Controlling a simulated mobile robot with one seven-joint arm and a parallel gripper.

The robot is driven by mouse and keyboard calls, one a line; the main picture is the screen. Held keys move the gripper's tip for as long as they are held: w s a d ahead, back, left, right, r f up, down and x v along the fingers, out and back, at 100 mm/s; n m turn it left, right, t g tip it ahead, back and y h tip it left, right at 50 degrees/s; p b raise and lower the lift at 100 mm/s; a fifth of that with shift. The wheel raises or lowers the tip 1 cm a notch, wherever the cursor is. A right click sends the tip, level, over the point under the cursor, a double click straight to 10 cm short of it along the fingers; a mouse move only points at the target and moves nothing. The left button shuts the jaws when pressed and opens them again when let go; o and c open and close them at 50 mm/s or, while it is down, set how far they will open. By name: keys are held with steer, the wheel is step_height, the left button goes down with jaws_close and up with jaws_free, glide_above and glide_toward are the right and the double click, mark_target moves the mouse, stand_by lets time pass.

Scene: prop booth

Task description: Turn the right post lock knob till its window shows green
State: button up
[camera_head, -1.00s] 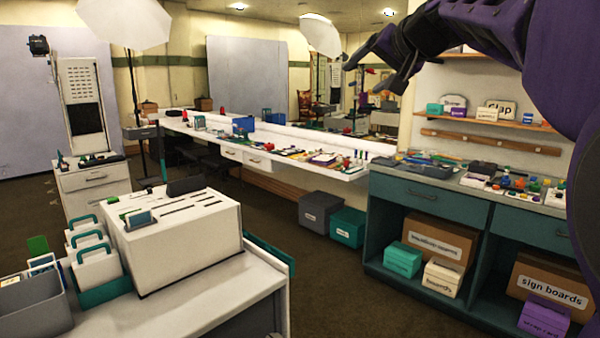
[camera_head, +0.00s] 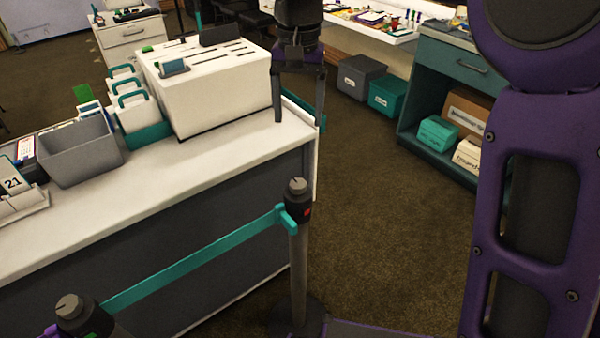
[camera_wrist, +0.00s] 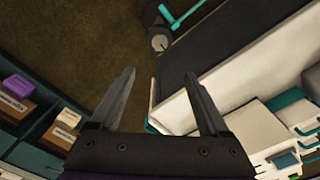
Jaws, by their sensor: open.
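The right post (camera_head: 298,265) stands upright in front of the white counter, with a dark head and a grey lock knob (camera_head: 297,186) on top. Its small window (camera_head: 307,211) shows red. A teal belt (camera_head: 200,258) runs from it to the left post (camera_head: 80,318), whose window (camera_head: 91,335) shows green. My gripper (camera_head: 299,118) is open and empty, fingers pointing down, above the right knob in the picture and apart from it. In the wrist view the right knob (camera_wrist: 159,42) lies beyond the gap between my open fingertips (camera_wrist: 160,75).
The white counter (camera_head: 200,195) holds a slotted white box (camera_head: 215,95), a grey bin (camera_head: 80,155) and white holders with teal handles (camera_head: 132,108). A teal shelf unit (camera_head: 450,65) stands at the right. Brown carpet (camera_head: 375,200) right of the post is clear.

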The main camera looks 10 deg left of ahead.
mark_target(298, 183)
step_height(298, 183, down, 18)
steer(key=b, duration=0.3)
steer(key=shift+s+r, duration=0.1)
steer(key=shift+r, duration=0.1)
jaws_close()
stand_by(0.4)
